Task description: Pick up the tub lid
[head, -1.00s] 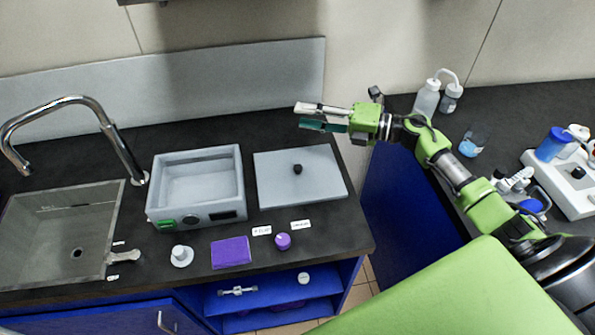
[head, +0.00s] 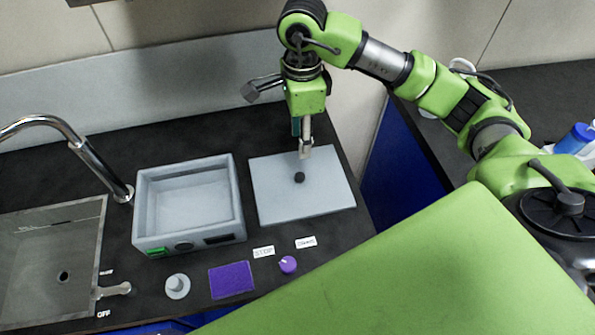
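The tub lid (head: 325,196) is a flat light grey plate with a small black knob (head: 299,178) at its middle. It lies on the dark worktop, right of the grey tub (head: 190,240). My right gripper (head: 302,145) points down above the knob, apart from it. One pale finger shows in front and a teal one partly hidden behind it. The fingers look apart, with nothing seen between them. My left gripper is not in view.
A sink (head: 50,260) and curved tap (head: 100,175) are at the left. A white knob-shaped piece (head: 177,287), a purple block (head: 231,279), a purple knob (head: 288,265) and small labels (head: 263,251) lie in front. The counter's right edge is just beyond the lid.

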